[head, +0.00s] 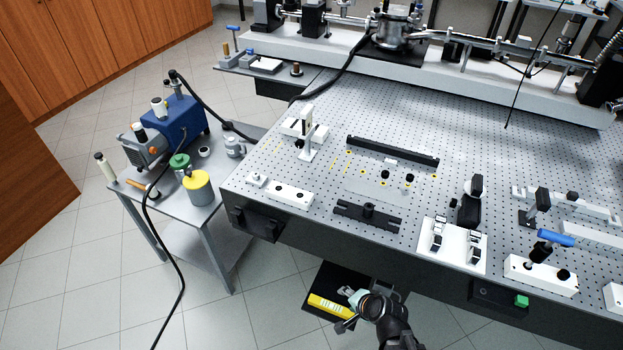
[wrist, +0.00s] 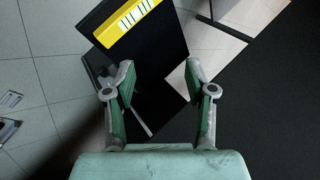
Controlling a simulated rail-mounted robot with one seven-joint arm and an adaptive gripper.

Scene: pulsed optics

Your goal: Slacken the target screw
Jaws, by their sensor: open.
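My gripper (head: 352,296) is in front of the optical table's near edge, below the tabletop. In the wrist view my gripper (wrist: 160,76) is open, with nothing between its fingers. The perforated optical table (head: 420,118) carries several mounts and dark knobs. Small dark screws or posts (head: 383,182) stand near yellow-marked holes at mid-table. I cannot tell which screw is the target. No screw shows in the wrist view.
A black bar (head: 393,150) and a dark low mount (head: 367,215) lie on the table. A white plate (head: 451,246) with clamps sits at the front edge. A side cart (head: 212,172) holds a blue pump (head: 175,122) and jars. A black cable hangs from the cart area to the floor.

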